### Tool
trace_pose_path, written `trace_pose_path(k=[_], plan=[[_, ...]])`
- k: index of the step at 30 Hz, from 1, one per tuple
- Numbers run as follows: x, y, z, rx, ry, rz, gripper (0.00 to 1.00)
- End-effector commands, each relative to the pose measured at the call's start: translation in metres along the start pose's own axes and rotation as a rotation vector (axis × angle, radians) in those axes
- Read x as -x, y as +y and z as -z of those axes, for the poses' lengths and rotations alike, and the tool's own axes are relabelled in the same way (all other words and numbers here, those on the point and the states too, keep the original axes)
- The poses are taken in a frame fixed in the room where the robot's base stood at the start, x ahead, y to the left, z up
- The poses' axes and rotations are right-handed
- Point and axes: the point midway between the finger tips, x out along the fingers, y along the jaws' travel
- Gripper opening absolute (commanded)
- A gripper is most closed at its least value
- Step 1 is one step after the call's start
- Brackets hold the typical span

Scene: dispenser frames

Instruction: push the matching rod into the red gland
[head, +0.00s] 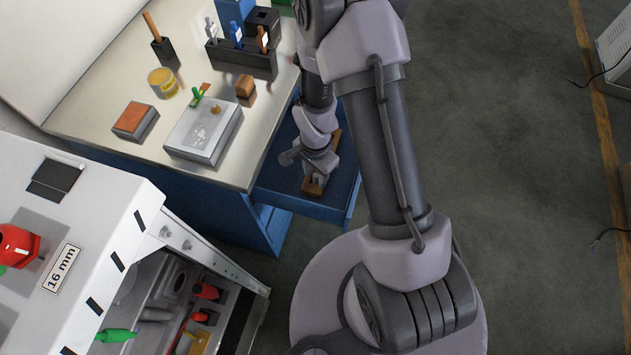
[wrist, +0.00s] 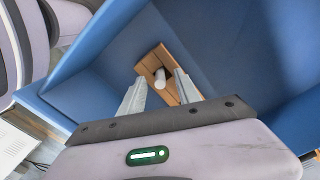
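A wooden block (wrist: 172,62) lies in the open blue drawer, and a short pale rod end (wrist: 160,77) shows on it in the wrist view. My gripper (wrist: 162,79) is open, with one finger on each side of the rod end in that view; I cannot tell whether the fingertips reach it. In the head view my gripper (head: 314,180) is low in the drawer and hides much of the block. A red gland-like fitting (head: 17,245) sits on the white cabinet beside a "16 mm" label (head: 62,267). Smaller red fittings (head: 206,291) show inside the cabinet; which is the gland is unclear.
Blue drawer walls (wrist: 95,55) stand close around my gripper. The bench (head: 105,75) holds a grey box (head: 203,132), an orange-topped block (head: 133,119), a yellow tin (head: 162,81) and a black tool rack (head: 240,57). The floor at right is largely clear.

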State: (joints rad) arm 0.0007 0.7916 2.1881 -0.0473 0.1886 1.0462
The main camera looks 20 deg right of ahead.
Motion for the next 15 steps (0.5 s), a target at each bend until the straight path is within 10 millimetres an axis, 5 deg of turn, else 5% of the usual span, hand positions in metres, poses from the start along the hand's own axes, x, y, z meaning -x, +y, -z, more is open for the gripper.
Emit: trace_pose_path(k=[4,10,15], plan=[[0.0020,-0.0006,0.0003,0.000,0.001,0.002,0.39],[0.0022,-0.0006,0.0002,0.001,0.001,0.001,0.02],[0.0023,-0.0006,0.0003,0.001,0.001,0.001,0.00]])
